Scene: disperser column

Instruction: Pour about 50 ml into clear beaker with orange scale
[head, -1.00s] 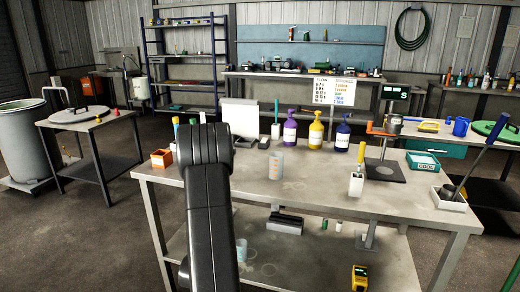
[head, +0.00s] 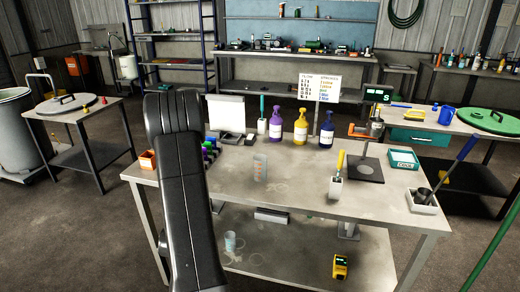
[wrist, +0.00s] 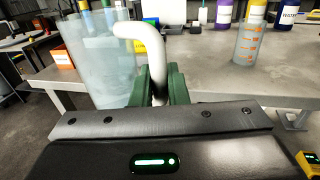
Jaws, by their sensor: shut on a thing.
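The clear beaker with the orange scale (head: 260,168) stands upright on the front workbench. It also shows in the wrist view (wrist: 248,44), at the upper right and apart from my gripper. My gripper (wrist: 160,88) has green fingers shut on the white handle (wrist: 150,45) of a large translucent jug (wrist: 100,62). The jug looks roughly upright, to the left of the beaker in the wrist view. How much liquid it holds I cannot tell. In the head view my arm hides the gripper and jug.
The workbench (head: 320,198) carries purple (head: 275,126), yellow (head: 300,127) and blue bottles (head: 327,130) behind the beaker. A white holder with a yellow-handled tool (head: 337,180) and a dark stand (head: 368,165) are to its right. An orange box (head: 147,159) sits at the left edge.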

